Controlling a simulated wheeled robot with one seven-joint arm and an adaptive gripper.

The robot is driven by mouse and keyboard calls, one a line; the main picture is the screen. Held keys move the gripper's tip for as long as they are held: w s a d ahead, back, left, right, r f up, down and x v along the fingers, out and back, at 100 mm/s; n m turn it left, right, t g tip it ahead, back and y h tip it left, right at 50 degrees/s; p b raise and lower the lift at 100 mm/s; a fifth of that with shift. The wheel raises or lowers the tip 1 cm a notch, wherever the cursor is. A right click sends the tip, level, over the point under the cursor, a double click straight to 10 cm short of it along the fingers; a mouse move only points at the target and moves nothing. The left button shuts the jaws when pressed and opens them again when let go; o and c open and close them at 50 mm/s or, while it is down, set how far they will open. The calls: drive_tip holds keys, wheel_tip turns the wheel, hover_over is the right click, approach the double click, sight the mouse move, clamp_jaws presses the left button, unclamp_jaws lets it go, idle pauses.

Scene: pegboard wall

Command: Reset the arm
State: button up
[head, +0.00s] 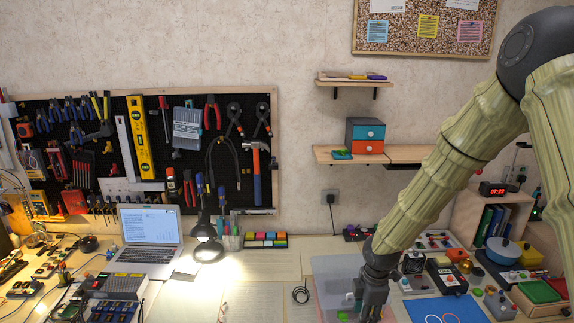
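My arm (440,165) comes in from the right edge in a pale green ribbed cover and reaches down to the left. My dark grey gripper (368,306) is at its end, low in the head view, pointing down over the right part of the workbench. Its fingertips are small and partly cut by the lower edge, so I cannot tell whether it is open or shut. A small green item (343,316) shows just left of the fingers; I cannot tell whether they touch it.
A blue mat (445,308) and several electronic boxes crowd the bench right of my gripper. A laptop (147,232) and a lit lamp (207,243) stand left. The pegboard (100,178) holds tools. Shelves (370,155) stick out from the wall behind my arm. The bench's middle is fairly clear.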

drive_tip(key=s+a+f+m+g+y+b, duration=0.15)
drive_tip(key=s+f+m, duration=0.25)
drive_tip(key=s+f, duration=0.55)
drive_tip(key=s+a+f+m+t+b, duration=0.1)
drive_tip(key=s+f+m+b, duration=0.35)
drive_tip(key=f, duration=0.85)
drive_tip(key=s+d+f+m+h+b, duration=0.1)
drive_tip(key=s+f+m, duration=0.4)
drive_tip(key=s, duration=0.5)
drive_tip(key=s+d+f+m+b, duration=0.2)
drive_tip(key=s+f+m, duration=0.3)
drive_tip(key=s, duration=0.6)
drive_tip(key=shift+d+f+m+h, duration=0.35)
drive_tip(key=shift+d+f, duration=0.2)
drive_tip(key=shift+f, duration=0.35)
